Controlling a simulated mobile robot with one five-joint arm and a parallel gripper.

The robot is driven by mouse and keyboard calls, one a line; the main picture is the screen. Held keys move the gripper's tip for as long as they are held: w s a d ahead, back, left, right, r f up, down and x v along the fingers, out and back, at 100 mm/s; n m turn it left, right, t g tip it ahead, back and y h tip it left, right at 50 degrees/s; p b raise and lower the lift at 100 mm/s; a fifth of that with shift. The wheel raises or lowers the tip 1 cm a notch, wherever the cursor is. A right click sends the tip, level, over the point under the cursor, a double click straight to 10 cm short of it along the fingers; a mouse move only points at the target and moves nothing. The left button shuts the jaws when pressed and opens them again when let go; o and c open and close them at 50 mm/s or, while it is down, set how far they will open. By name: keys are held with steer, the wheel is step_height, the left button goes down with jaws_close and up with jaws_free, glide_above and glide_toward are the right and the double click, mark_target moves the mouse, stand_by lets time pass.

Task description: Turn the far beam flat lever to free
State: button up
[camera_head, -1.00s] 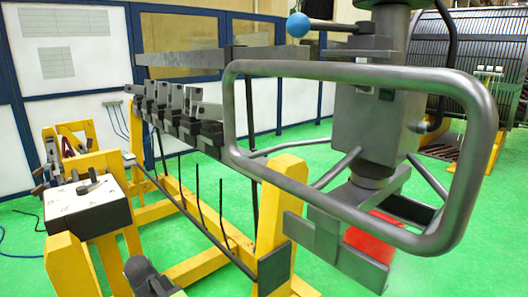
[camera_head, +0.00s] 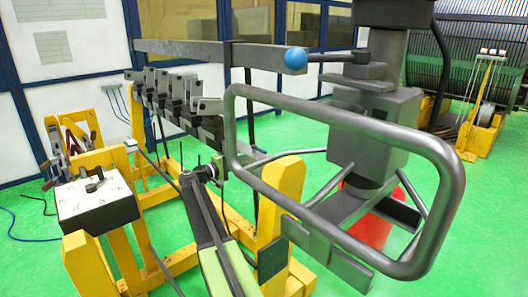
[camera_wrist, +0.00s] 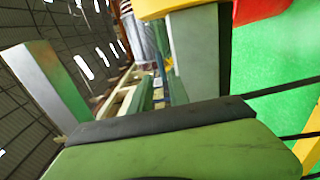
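The dark beam (camera_head: 172,112) in the head view carries a row of several grey clamps with flat levers. The farthest flat lever seems to be the one at the row's left end (camera_head: 134,76); its setting is too small to read. My arm's green and black link rises from the bottom centre, and my gripper (camera_head: 205,174) appears small and dark below the beam's near end, apart from the levers. In the wrist view, two grey-green fingers stand wide apart with nothing between them, above a green body with a dark edge. No lever is recognisable there.
A grey tubular guard (camera_head: 345,95) and a machine head with a blue ball knob (camera_head: 296,58) fill the right. A white-topped control box (camera_head: 92,200) stands at left. Yellow frame posts (camera_head: 282,195) stand near the arm. Green floor is open at right.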

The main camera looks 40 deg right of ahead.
mark_target(263, 150)
steer(key=d, duration=0.8)
steer(key=s+d, duration=0.1)
steer(key=d, duration=0.3)
steer(key=shift+d, duration=0.2)
jaws_close()
steer(key=shift+w+a, duration=0.1)
stand_by(0.7)
